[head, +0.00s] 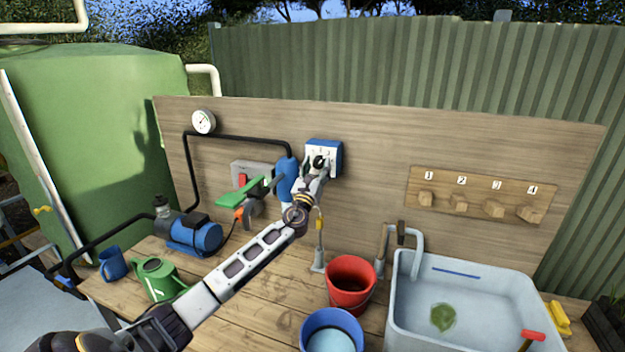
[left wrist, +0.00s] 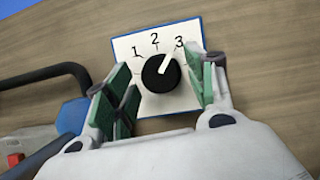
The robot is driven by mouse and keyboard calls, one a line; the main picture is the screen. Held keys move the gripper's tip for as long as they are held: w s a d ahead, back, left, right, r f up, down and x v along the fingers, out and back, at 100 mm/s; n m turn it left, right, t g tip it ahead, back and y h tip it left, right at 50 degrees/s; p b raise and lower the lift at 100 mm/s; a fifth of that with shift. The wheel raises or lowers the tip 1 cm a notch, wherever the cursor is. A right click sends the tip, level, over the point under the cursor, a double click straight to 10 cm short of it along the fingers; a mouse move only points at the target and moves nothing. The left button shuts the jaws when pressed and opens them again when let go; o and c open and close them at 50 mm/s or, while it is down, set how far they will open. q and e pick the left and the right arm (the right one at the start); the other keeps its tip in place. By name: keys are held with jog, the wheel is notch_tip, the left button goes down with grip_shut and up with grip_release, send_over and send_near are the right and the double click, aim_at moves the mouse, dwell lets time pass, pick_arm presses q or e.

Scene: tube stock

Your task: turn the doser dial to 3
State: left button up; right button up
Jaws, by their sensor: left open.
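The doser dial (left wrist: 158,76) is a round black knob with a white pointer on a white, blue-edged plate (left wrist: 145,102). The plate carries the numbers 1, 2 and 3, and the pointer points up and right, at or very close to the 3. In the head view the doser box (head: 337,146) is on the wooden back board, partly hidden by my left gripper (head: 318,168). In the left wrist view my left gripper (left wrist: 163,80) is open, its green-padded fingers on either side of the knob with gaps visible. My right gripper is not in view.
A blue filter (head: 287,182), black pipe and green-handled valve (head: 240,194) are left of the doser. Below stand a red bucket (head: 350,292), a blue bucket (head: 325,320) and a sink (head: 405,300). Numbered wooden pegs (head: 460,203) are on the right.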

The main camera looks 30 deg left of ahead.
pick_arm(q)
jog(key=shift+s+f, duration=0.1)
jog(key=shift+s, duration=0.05)
jog(key=v, duration=1.1)
jog(key=shift+s, duration=0.2)
dwell(0.4)
jog(key=shift+d+f, duration=0.1)
dwell(0.4)
